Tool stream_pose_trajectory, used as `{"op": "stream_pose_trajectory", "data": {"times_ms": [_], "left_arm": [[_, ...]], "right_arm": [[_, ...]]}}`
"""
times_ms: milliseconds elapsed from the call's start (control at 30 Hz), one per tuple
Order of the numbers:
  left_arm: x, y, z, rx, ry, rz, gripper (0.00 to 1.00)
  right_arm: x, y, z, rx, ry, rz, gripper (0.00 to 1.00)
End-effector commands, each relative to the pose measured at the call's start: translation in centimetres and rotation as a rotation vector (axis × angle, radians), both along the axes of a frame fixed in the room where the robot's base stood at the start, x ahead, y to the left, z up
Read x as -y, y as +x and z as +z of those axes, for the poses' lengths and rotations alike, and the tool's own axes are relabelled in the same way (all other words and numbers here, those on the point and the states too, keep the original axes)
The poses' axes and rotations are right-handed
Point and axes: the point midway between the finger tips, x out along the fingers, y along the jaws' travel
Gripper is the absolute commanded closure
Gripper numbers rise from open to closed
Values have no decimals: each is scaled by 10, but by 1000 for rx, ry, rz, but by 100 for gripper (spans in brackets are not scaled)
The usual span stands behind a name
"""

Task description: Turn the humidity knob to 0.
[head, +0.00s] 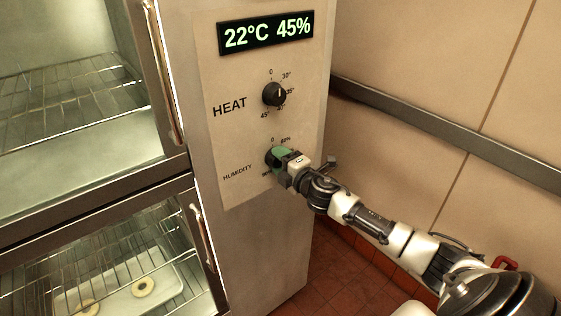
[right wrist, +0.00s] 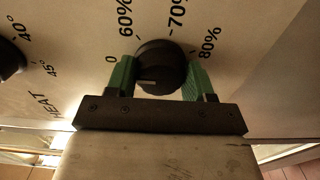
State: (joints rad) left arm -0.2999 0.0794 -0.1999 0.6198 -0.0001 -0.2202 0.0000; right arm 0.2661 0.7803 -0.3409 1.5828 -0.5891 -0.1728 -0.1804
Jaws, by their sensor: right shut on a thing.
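The black round humidity knob (head: 270,159) is on the front panel of the cabinet, below the heat knob. My right gripper (head: 282,157) is shut on it, and the gripper hides most of it in the head view. In the right wrist view, green fingertips grip the knob (right wrist: 161,58) from both sides. A short white mark shows on the knob's lower left part. The labels 0, 60%, 70% and 80% stand around it. The display (head: 266,33) reads 22°C 45%. My left gripper is not in view.
The heat knob (head: 274,94) sits just above, its white mark pointing up. Glass doors with handles are at the left, with wire racks and a tray (head: 120,290) of rings inside. A tiled wall with a metal rail (head: 440,132) stands at the right.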

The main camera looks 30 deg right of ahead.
Motion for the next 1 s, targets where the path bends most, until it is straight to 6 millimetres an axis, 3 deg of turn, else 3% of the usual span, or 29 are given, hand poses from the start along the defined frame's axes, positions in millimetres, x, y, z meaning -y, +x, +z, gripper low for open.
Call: {"op": "stream_pose_trajectory", "data": {"times_ms": [333, 367, 500, 833, 1000], "left_arm": [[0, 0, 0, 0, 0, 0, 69], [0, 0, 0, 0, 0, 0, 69], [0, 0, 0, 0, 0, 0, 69], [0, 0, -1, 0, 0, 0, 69], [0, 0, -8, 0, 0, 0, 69]], "right_arm": [[0, 0, -1, -1, -7, 1, 71], [0, 0, -1, -1, -7, 1, 44], [0, 0, -1, -1, -6, 0, 23], [0, -3, -1, -1, -4, 0, 22], [2, -22, -4, -3, -5, 1, 22]]}}
